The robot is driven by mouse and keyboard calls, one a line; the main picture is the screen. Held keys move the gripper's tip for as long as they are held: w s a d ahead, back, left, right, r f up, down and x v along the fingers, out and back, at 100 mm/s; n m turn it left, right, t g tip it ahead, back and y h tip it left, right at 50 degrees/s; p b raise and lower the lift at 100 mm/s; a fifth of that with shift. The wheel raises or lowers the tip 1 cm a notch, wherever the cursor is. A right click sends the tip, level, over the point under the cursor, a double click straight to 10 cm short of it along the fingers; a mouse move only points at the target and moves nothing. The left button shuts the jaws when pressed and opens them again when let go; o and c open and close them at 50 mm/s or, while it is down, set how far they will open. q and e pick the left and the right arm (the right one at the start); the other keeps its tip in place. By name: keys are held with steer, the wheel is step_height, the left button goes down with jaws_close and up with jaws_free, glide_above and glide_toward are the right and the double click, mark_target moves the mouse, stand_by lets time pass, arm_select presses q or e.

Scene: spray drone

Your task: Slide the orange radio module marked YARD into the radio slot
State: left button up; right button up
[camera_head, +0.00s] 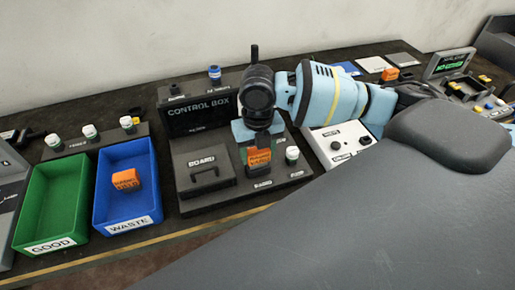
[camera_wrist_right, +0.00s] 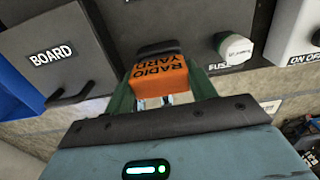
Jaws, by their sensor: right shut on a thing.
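The orange radio module marked RADIO YARD (camera_head: 259,157) is between the fingers of my right gripper (camera_head: 258,150), at the front of the dark control box (camera_head: 198,118). In the right wrist view the module (camera_wrist_right: 160,80) sits between the two green fingers, its label facing the camera. My right gripper (camera_wrist_right: 162,92) is shut on it. A dark raised block (camera_wrist_right: 157,48) lies just beyond the module, in the radio area between BOARD and FUSE. The slot opening is hidden, so I cannot tell whether the module is inside it. My left gripper is not in view.
The BOARD cover (camera_head: 203,172) with its handle is left of the gripper. A white-capped fuse (camera_head: 292,154) stands close on the right. A blue WASTE bin (camera_head: 151,200) holds another orange module (camera_head: 125,179). A green GOOD bin (camera_head: 38,222) is empty. A white switch box (camera_head: 340,145) stands further right.

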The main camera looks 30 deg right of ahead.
steer(key=shift+f, duration=0.95)
steer(key=o, duration=1.3)
steer(key=shift+o, duration=0.2)
steer(key=shift+r, duration=3.95)
